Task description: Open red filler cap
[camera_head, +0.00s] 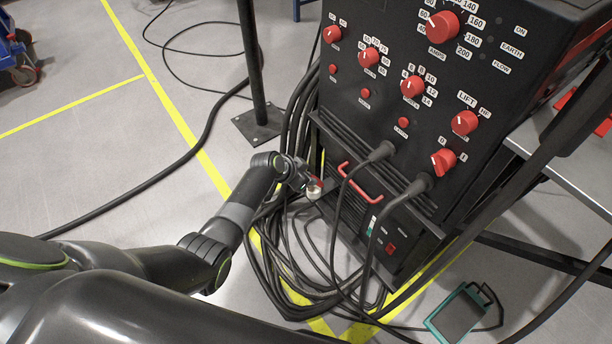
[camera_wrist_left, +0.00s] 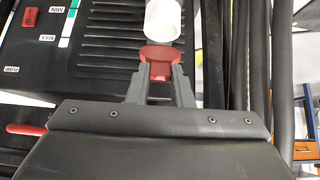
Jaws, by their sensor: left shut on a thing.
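The red filler cap (camera_wrist_left: 160,54) sits between the two grey fingertips of my left gripper (camera_wrist_left: 160,72), which is shut on it. A white cylindrical filler neck (camera_wrist_left: 163,20) lies just beyond the cap, in line with it. I cannot tell whether the cap is still seated on the neck. In the head view my left gripper (camera_head: 309,183) is at the lower left side of the black welding machine (camera_head: 345,100), by the small white neck (camera_head: 314,191). My right gripper is not in view.
Black cables (camera_head: 290,265) lie coiled on the floor below the gripper, and more hang beside the machine. A red handle (camera_head: 360,182) and plugged cables (camera_head: 383,150) are right of the gripper. A black post (camera_head: 252,70) stands behind. Floor to the left is mostly clear.

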